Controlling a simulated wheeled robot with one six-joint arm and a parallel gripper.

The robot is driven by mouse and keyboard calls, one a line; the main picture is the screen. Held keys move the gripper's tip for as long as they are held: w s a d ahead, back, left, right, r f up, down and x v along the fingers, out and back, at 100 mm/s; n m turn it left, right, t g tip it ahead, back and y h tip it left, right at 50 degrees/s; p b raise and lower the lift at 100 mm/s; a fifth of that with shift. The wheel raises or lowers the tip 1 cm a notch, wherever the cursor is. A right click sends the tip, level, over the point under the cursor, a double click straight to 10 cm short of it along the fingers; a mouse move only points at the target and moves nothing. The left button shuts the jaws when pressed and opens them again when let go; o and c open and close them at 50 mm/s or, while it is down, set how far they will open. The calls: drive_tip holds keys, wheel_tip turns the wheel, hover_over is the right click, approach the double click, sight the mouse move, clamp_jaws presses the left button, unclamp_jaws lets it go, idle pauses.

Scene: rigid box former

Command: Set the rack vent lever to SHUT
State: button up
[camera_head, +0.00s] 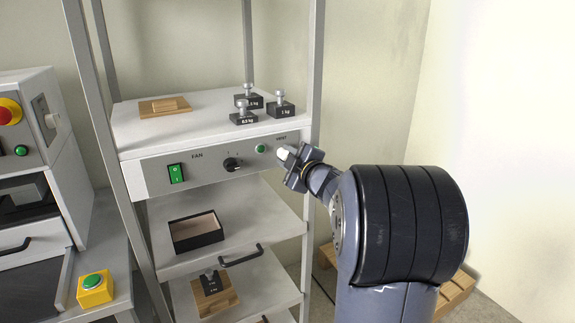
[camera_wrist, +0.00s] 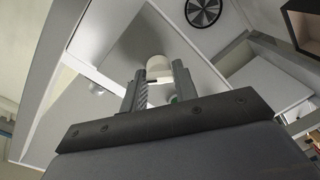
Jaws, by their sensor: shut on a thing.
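The rack's grey control panel (camera_head: 208,166) has a vent label at its right end, too small to read fully. Below that label is the pale knob of the vent lever (camera_head: 283,153), with my gripper (camera_head: 290,160) at it. In the wrist view the pale knob (camera_wrist: 158,68) sits between the two fingers of my gripper (camera_wrist: 157,82), which is shut on it. The lever's arm and its position marks are mostly hidden by my gripper, so I cannot tell its setting.
The panel also has a green rocker switch (camera_head: 176,173), a black dial (camera_head: 233,164) and a green button (camera_head: 260,149). Several black weights (camera_head: 244,117) and a wooden block (camera_head: 165,106) stand on top. An open black box (camera_head: 196,232) is on the shelf below.

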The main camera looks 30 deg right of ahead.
drive_tip(key=n+b, duration=0.2)
drive_tip(key=n, duration=0.2)
drive_tip(key=shift+b, duration=0.35)
drive_tip(key=shift+r+n+h+b, duration=0.15)
drive_tip(key=shift+n+h+b, duration=0.15)
drive_tip(key=shift+n+b, duration=1.15)
drive_tip(key=shift+n+p, duration=0.4)
drive_tip(key=shift+n, duration=0.15)
drive_tip(key=o, duration=0.9)
drive_tip(key=shift+o, duration=0.2)
drive_tip(key=s, duration=1)
drive_tip(key=shift+s+r, duration=0.2)
drive_tip(key=shift+s, duration=0.2)
drive_tip(key=shift+w+d, duration=0.1)
drive_tip(key=w, duration=1)
drive_tip(key=shift+w+f, duration=0.35)
drive_tip(key=shift+s, duration=0.15)
